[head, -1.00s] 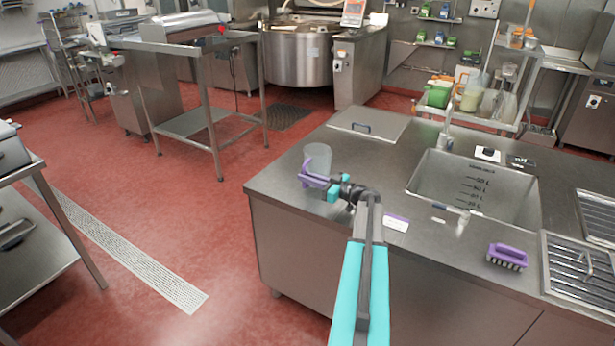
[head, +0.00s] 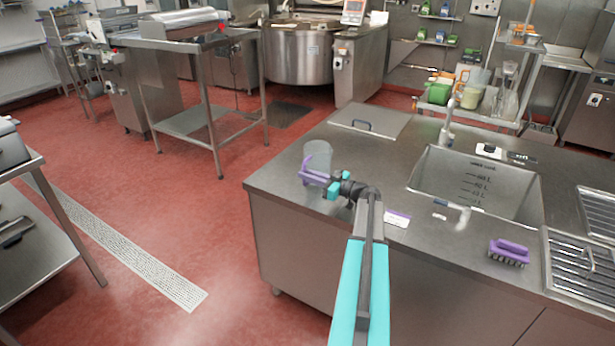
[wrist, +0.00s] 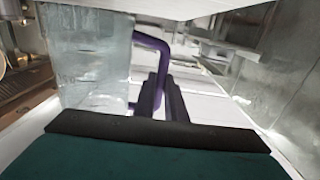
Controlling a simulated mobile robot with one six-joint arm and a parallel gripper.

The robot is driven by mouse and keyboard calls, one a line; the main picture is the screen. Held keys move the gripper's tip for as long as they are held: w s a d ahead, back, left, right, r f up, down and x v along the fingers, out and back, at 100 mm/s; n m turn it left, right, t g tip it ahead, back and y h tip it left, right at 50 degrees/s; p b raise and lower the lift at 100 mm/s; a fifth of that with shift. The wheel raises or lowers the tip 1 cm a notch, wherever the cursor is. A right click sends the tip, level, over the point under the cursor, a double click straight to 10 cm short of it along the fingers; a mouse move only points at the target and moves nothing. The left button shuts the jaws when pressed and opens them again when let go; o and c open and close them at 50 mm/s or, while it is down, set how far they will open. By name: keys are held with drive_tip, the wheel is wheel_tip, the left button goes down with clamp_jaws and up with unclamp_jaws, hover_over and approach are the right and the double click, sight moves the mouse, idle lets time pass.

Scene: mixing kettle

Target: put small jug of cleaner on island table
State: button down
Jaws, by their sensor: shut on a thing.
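The small jug (head: 318,157) is clear and see-through with a purple handle. It appears upright over the near-left corner of the steel sink counter (head: 290,190). I cannot tell whether its base touches the top. My gripper (head: 328,184) is shut on the purple handle (head: 313,178). In the wrist view the jug's clear body (wrist: 95,60) fills the left, and its purple handle (wrist: 158,65) runs down to my dark fingers (wrist: 168,95). A leggy steel table (head: 185,42) stands at the back left. I cannot tell which surface is the island table.
The counter holds a sink (head: 475,185), a tap (head: 447,125), a purple brush (head: 508,252) and a hatch lid (head: 370,120). A large kettle (head: 297,55) stands behind. Another steel table (head: 60,235) is at the left edge. Red floor (head: 190,205) lies open between.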

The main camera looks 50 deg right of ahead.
drive_tip(key=shift+f+b, duration=0.35)
drive_tip(key=shift+b, duration=0.3)
drive_tip(key=shift+a, duration=0.1)
drive_tip(key=c, duration=1.8)
unclamp_jaws()
drive_tip(key=shift+f, duration=0.1)
drive_tip(key=shift+r+p, duration=0.3)
drive_tip(key=shift+p, duration=0.45)
drive_tip(key=b+v, duration=0.3)
drive_tip(key=v, duration=0.9)
drive_tip(key=shift+r, duration=0.4)
